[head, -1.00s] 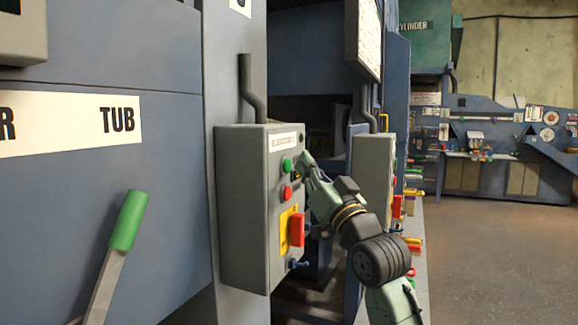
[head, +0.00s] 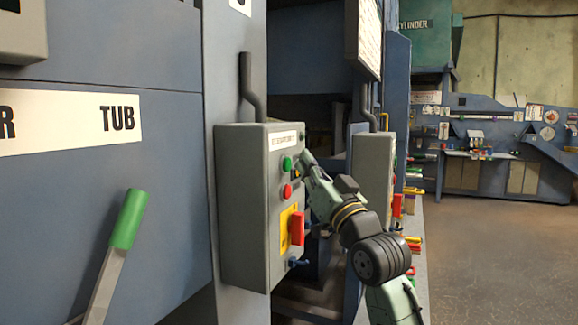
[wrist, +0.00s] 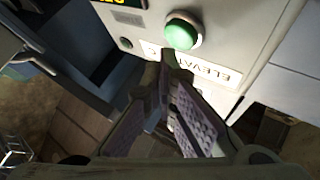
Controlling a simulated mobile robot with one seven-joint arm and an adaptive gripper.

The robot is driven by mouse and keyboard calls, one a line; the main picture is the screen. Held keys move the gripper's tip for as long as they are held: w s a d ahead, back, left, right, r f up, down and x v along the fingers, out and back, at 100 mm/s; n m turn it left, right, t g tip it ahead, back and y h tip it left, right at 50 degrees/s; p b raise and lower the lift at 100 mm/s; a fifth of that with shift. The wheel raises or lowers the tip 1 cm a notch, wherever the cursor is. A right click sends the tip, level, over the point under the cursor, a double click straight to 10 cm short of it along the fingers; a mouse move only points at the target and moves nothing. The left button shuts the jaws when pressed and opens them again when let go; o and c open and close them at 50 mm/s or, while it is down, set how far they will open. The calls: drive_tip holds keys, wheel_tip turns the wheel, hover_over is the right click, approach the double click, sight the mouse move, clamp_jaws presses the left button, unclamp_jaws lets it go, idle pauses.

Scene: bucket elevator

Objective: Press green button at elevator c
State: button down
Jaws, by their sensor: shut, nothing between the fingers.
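The green button (head: 287,164) is on the front of a grey control box in the head view, below a white label. In the wrist view the round green button (wrist: 183,32) is large, beside a white label (wrist: 215,72) with upside-down letters reading "ELEVAT" and a "C"; the fingers hide part of it. My gripper (head: 305,159) is just to the right of the button in the head view. In the wrist view my gripper (wrist: 176,68) has its fingertips together and empty, in front of the label and near the button. I cannot tell whether they touch the panel.
The control box (head: 240,220) also carries a red button (head: 287,191) and a red switch (head: 297,228) on a yellow plate, below the green button. A second grey box (head: 372,175) stands behind my arm. A green-handled lever (head: 128,220) is at left. Open floor (head: 480,260) lies at right.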

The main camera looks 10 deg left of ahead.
drive_tip(key=shift+a, duration=0.15)
drive_tip(key=shift+w+a, duration=0.1)
drive_tip(key=shift+a, duration=0.15)
drive_tip(key=shift+w+a, duration=0.2)
drive_tip(key=shift+a, duration=0.35)
idle(1.0)
drive_tip(key=shift+d, duration=0.1)
drive_tip(key=shift+s+d, duration=0.3)
drive_tip(key=shift+d, duration=0.5)
drive_tip(key=d, duration=0.1)
drive_tip(key=s+d+b, duration=0.1)
drive_tip(key=d, duration=0.1)
drive_tip(key=d+b, duration=0.1)
drive_tip(key=shift+s+d, duration=0.3)
drive_tip(key=shift+d, duration=0.1)
idle(0.4)
